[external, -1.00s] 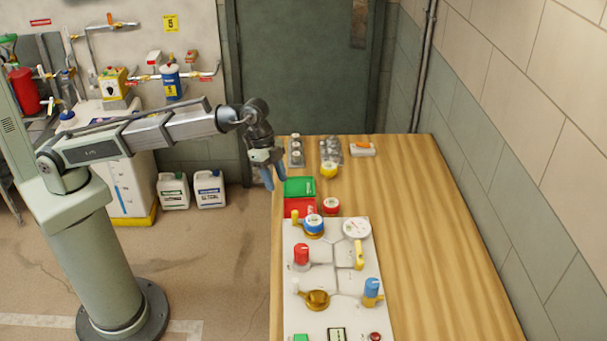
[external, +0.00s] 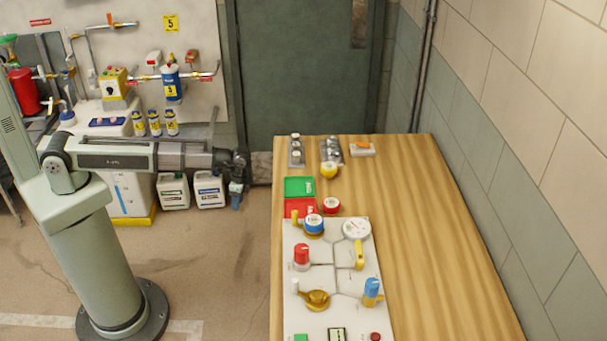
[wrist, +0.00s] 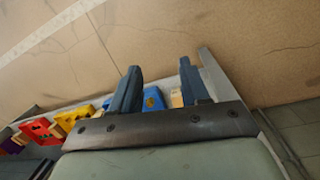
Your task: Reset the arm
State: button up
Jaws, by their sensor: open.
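My arm reaches to the right from its column in the external view, its forearm about level. My gripper (external: 236,198) hangs off the table's left side, in front of the dark door, pointing down. In the wrist view my gripper (wrist: 168,88) shows two blue-grey fingers spread apart with no object held between them. Beyond the fingers lie the floor and a blue part (wrist: 153,98), with red (wrist: 40,130) and yellow (wrist: 72,118) parts to the left; I cannot tell exactly what these are.
The wooden table (external: 440,240) stands to the right with a valve panel (external: 330,275), a green box (external: 299,187), a red box (external: 300,207) and a yellow-topped item (external: 329,170). Two white jugs (external: 174,192) stand on the floor below my forearm. Open floor (external: 220,270) lies between column and table.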

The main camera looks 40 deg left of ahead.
jog(key=s+a+f+n+g, duration=0.1)
jog(key=s+a+f+n, duration=0.25)
jog(key=a+f, duration=0.6)
jog(key=s+a+f+n+g, duration=0.15)
jog(key=s+a+f, duration=0.4)
jog(key=a, duration=0.75)
jog(key=s+a+f+n+g, duration=0.1)
jog(key=s+a+f+n, duration=0.2)
jog(key=s, duration=0.7)
jog(key=s+a+f+n+g, duration=0.1)
jog(key=s+a+f+n, duration=0.2)
jog(key=s+a+f, duration=0.4)
jog(key=s+a, duration=0.3)
jog(key=a, duration=0.2)
jog(key=shift+f+g+h, duration=0.2)
jog(key=shift+g+h, duration=0.1)
jog(key=shift+g, duration=0.05)
